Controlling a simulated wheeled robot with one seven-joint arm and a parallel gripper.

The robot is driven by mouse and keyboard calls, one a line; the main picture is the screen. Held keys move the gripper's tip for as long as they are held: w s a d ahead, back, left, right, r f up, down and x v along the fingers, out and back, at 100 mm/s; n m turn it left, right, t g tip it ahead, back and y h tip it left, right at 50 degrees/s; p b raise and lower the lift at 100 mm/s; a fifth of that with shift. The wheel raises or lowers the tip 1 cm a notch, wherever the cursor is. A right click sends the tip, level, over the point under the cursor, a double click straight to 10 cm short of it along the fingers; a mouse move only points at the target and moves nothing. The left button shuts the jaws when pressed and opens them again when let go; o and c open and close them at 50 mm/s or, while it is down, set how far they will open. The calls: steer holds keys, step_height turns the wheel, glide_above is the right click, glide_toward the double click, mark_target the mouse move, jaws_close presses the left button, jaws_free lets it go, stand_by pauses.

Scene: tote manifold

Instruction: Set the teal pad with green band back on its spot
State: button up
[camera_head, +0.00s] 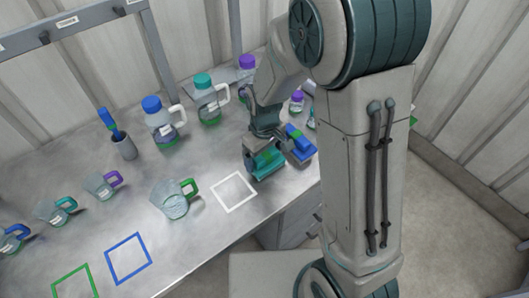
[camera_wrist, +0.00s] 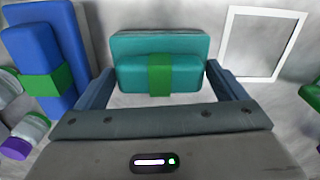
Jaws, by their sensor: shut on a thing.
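The teal pad with a green band (camera_wrist: 190,75) is between the two fingers of my gripper (camera_wrist: 160,88) in the wrist view. The gripper is shut on it. In the head view the teal pad (camera_head: 267,160) is below my gripper (camera_head: 264,150), close to the bench top; I cannot tell whether it touches. A white square outline (camera_head: 233,192) lies on the bench just left of the pad. In the wrist view this outline (camera_wrist: 262,44) is empty and to the right of the pad.
A blue pad with a green band (camera_head: 298,144) stands close to the right of my gripper. A jug with a green handle (camera_head: 175,197) stands left of the white square. Blue (camera_head: 128,258) and green (camera_head: 75,284) outlines lie farther left. Bottles (camera_head: 163,122) stand at the back.

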mark_target(264, 153)
steer(key=shift+f, duration=0.1)
steer(key=o, duration=1)
step_height(264, 153, up, 11)
steer(key=s+d+r+m+t, duration=0.1)
steer(key=s+d+r+m, duration=0.2)
steer(key=s+d, duration=0.3)
steer(key=s+d+r+m+t, duration=0.2)
steer(key=s+d+r+m, duration=0.1)
steer(key=s+d+m, duration=0.2)
steer(key=shift+s+d+r, duration=0.35)
steer(key=shift+s+d, duration=0.35)
steer(key=shift+s, duration=0.5)
